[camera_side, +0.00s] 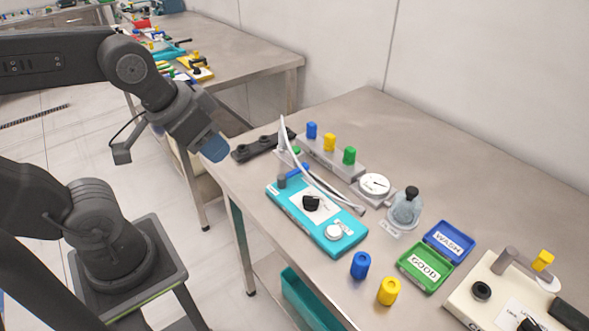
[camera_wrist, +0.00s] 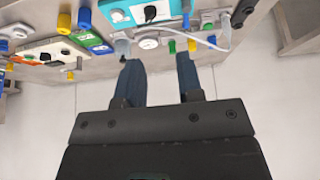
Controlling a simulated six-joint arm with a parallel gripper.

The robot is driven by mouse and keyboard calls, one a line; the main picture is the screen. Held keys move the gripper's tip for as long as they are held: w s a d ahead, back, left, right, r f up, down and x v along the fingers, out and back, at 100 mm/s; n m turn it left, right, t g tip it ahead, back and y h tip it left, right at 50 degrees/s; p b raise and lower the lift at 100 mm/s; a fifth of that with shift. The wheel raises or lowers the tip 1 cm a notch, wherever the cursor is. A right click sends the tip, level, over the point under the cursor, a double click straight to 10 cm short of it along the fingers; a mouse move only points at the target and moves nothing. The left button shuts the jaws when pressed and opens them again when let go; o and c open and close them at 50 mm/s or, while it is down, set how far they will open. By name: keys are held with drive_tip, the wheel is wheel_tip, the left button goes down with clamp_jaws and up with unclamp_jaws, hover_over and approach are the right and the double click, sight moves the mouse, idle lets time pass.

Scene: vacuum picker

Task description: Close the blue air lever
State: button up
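My gripper (camera_side: 213,148) hangs in the air left of the table and above its edge, with nothing in it. In the wrist view its two dark blue fingers (camera_wrist: 158,65) stand apart, with a gap between them. A small blue lever-like piece (camera_side: 299,169) shows at the back of the teal board (camera_side: 345,243), partly hidden by the white tube. A blue knob (camera_side: 312,130) stands upright on the grey manifold block (camera_side: 325,158), beside a yellow and a green one. I cannot tell for sure which blue part is the air lever. My gripper touches neither.
A black bar (camera_side: 255,147) lies near the table's left edge. A gauge (camera_side: 374,185), a flask (camera_side: 406,206), blue and green trays (camera_side: 424,268), loose blue and yellow pieces (camera_side: 389,291) and a cream board (camera_side: 500,290) stand to the right. The back right tabletop is clear.

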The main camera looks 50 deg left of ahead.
drive_tip(key=shift+w+r, duration=0.1)
drive_tip(key=shift+w, duration=0.2)
drive_tip(key=shift+c, duration=0.7)
drive_tip(key=w+n, duration=0.1)
drive_tip(key=w, duration=0.1)
drive_tip(key=w+r+n+g, duration=0.1)
drive_tip(key=w+n, duration=0.1)
drive_tip(key=shift+w+n, duration=0.1)
drive_tip(key=shift+n, duration=0.2)
clamp_jaws()
drive_tip(key=w+d+f+n+g+y, duration=0.1)
drive_tip(key=w+f+n+g, duration=0.1)
drive_tip(key=w+f+n, duration=0.3)
drive_tip(key=w+d+f+n+g+y, duration=0.2)
drive_tip(key=w+f+n, duration=0.2)
drive_tip(key=w+n, duration=0.5)
drive_tip(key=w, duration=0.5)
drive_tip(key=shift+d+f+g, duration=0.3)
drive_tip(key=shift+f, duration=0.1)
